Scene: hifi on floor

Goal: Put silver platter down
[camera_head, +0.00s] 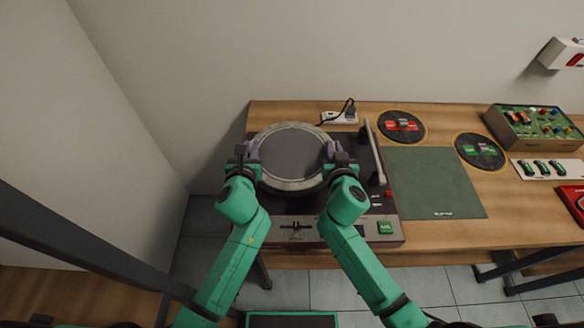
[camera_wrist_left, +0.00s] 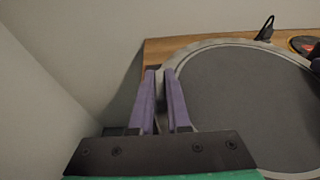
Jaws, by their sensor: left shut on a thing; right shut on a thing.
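The silver platter (camera_head: 291,158) is a round disc with a dark grey top and a silver rim, held over the turntable (camera_head: 301,228) at the left of the table. I cannot tell whether it touches the turntable. My left gripper (camera_head: 252,153) is shut on the platter's left rim; the platter also shows in the left wrist view (camera_wrist_left: 245,95), with the purple fingers of my left gripper (camera_wrist_left: 165,90) on either side of its edge. My right gripper (camera_head: 331,153) is shut on the right rim. The turntable's middle is hidden under the platter.
A silver tonearm (camera_head: 374,153) stands right of the platter. A power strip (camera_head: 340,118) with a black plug is behind. A green mat (camera_head: 432,182), two dark round discs (camera_head: 402,126) (camera_head: 480,151) and a green control box (camera_head: 534,127) lie to the right.

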